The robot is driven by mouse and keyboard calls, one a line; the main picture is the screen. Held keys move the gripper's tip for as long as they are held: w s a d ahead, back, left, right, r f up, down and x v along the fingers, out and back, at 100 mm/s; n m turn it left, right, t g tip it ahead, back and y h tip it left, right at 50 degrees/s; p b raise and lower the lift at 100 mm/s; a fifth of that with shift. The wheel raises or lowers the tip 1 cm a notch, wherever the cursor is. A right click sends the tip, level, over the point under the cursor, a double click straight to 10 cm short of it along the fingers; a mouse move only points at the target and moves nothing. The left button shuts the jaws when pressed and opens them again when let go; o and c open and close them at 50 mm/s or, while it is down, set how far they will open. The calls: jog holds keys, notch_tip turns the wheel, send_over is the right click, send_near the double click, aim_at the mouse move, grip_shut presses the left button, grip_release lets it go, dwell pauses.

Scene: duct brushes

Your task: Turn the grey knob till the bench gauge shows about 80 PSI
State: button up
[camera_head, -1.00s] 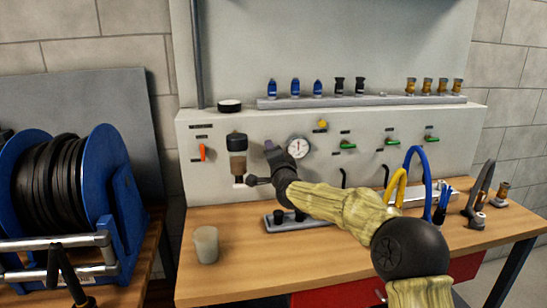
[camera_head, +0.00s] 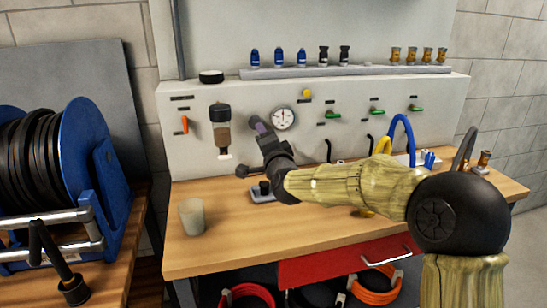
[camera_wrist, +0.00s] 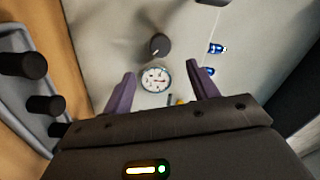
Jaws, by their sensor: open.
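The grey knob (camera_wrist: 160,45) is a dark round knob on the pale panel, seen in the wrist view beyond my fingertips and clear of them. In the head view I cannot make it out; my gripper seems to cover it. The bench gauge (camera_head: 284,118) is a round white dial just right of my gripper; in the wrist view it shows between my fingers (camera_wrist: 155,79). Its reading is too small to tell. My gripper (camera_head: 257,125) has purple fingers, apart and empty, pointing at the panel; they also show in the wrist view (camera_wrist: 161,69).
Left of my gripper hangs a filter unit (camera_head: 221,135) with a black top. Green-handled valves (camera_head: 376,111) and hoses are to the right. A cup (camera_head: 192,217) stands on the wooden bench (camera_head: 230,250), and a small tray (camera_head: 262,197) lies below my gripper. A hose reel (camera_head: 90,165) is at left.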

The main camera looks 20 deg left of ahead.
jog(key=v, duration=0.7)
jog(key=shift+s+d, duration=0.25)
jog(key=shift+s, duration=0.05)
